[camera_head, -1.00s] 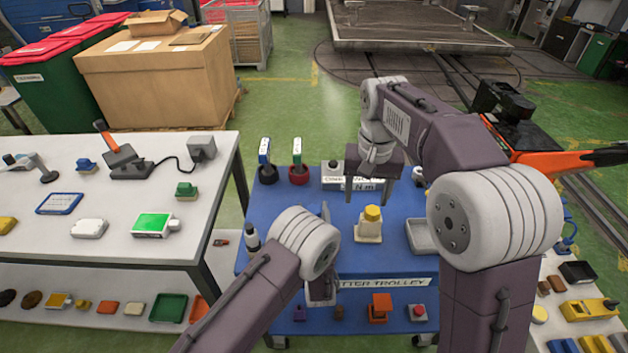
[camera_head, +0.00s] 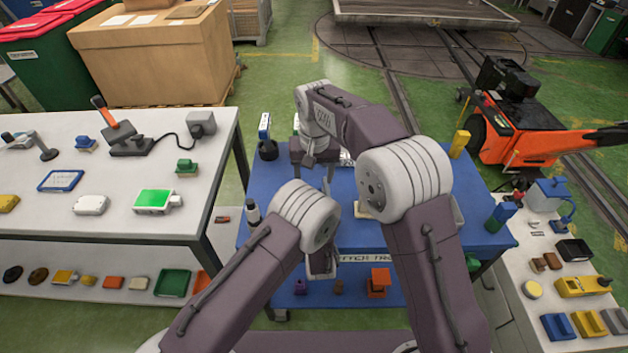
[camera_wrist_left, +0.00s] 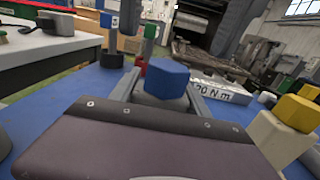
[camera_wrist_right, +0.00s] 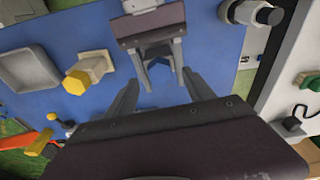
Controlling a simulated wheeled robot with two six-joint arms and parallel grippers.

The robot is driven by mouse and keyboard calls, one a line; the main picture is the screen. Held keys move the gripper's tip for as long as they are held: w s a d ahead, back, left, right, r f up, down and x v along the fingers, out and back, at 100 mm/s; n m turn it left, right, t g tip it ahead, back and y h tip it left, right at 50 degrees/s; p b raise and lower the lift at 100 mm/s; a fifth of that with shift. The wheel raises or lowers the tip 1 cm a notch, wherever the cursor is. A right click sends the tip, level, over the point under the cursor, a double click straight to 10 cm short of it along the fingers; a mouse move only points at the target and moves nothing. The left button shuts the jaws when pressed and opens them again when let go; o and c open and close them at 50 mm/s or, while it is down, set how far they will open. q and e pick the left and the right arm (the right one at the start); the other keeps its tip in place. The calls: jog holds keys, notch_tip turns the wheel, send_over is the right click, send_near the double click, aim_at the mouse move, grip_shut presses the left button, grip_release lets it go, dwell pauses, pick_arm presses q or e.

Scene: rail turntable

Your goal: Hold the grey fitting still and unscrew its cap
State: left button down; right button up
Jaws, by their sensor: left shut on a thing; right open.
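The grey fitting (camera_wrist_left: 158,101) stands upright on the blue trolley top, with a blue hexagonal cap (camera_wrist_left: 167,77) on it. My left gripper (camera_wrist_right: 161,80) is shut on the fitting, one finger on each side. The cap shows above the fingers in the left wrist view. In the head view the fitting is hidden behind my arms. My right gripper (camera_head: 313,181) is open and empty, above the left gripper and fitting. I see no contact with the cap.
A cream fitting with a yellow cap (camera_wrist_right: 77,83) stands beside the held one. A grey tray (camera_wrist_right: 35,66) lies beyond it. A labelled box (camera_wrist_left: 220,88) and red- and black-based upright tools (camera_wrist_left: 110,58) stand at the back. A bottle (camera_head: 253,212) stands at the trolley's left edge.

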aim_at(314, 185)
jog(key=shift+w+f, duration=0.15)
jog(key=shift+f, duration=0.85)
jog(key=shift+w+f, duration=0.15)
jog(key=shift+f, duration=0.8)
jog(key=shift+c, duration=0.3)
grip_shut()
jog(key=n, duration=0.6)
jog(key=shift+y, duration=0.4)
jog(key=n, duration=0.3)
jog(key=n+g, duration=0.1)
jog(key=n, duration=0.2)
jog(key=shift+w+d+y, duration=0.1)
jog(key=shift+y, duration=0.2)
